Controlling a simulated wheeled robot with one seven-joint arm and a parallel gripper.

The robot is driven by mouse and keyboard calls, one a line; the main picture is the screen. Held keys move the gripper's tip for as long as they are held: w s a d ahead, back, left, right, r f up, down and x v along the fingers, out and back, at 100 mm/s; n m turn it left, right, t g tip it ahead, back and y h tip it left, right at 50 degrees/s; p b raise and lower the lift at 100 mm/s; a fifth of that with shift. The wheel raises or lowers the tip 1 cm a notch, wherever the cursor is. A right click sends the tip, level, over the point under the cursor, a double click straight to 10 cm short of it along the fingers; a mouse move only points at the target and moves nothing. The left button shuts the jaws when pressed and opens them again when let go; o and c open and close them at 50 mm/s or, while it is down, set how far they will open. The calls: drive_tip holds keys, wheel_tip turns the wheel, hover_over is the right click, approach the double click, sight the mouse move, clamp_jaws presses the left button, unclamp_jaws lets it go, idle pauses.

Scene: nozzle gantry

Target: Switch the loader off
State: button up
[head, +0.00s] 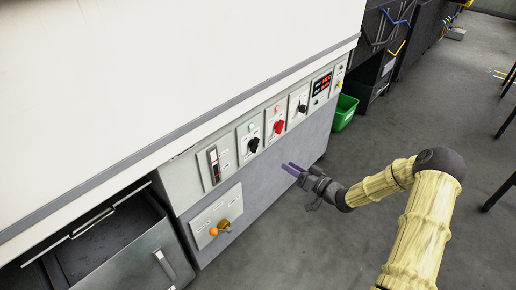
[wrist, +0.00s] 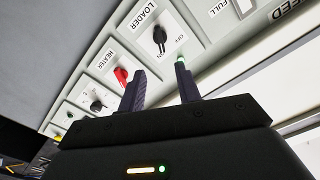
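The loader switch (head: 253,144) is a black knob on a white plate in the cabinet's control strip, with a pale green lamp above it. In the wrist view the plate reads LOADER, and the black knob (wrist: 159,37) has small OFF and ON marks beside it. Its exact setting is hard to tell. My gripper (head: 289,168) is in front of the cabinet, right of and below the loader switch. In the wrist view my gripper (wrist: 161,69) is open and empty, its fingers apart. The right fingertip overlaps a lit green lamp (wrist: 180,61) in the picture; contact cannot be told.
The red heater knob (head: 278,127) is beside the loader, with another black knob (head: 302,108) and a red display (head: 321,86) further right. A lever plate (head: 217,222) is below. An open drawer (head: 120,240) juts out at left. A green bin (head: 343,112) stands beyond.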

sight(257, 147)
drive_tip(key=b+x, duration=0.1)
drive_tip(key=x, duration=1.5)
drive_tip(key=c, duration=0.6)
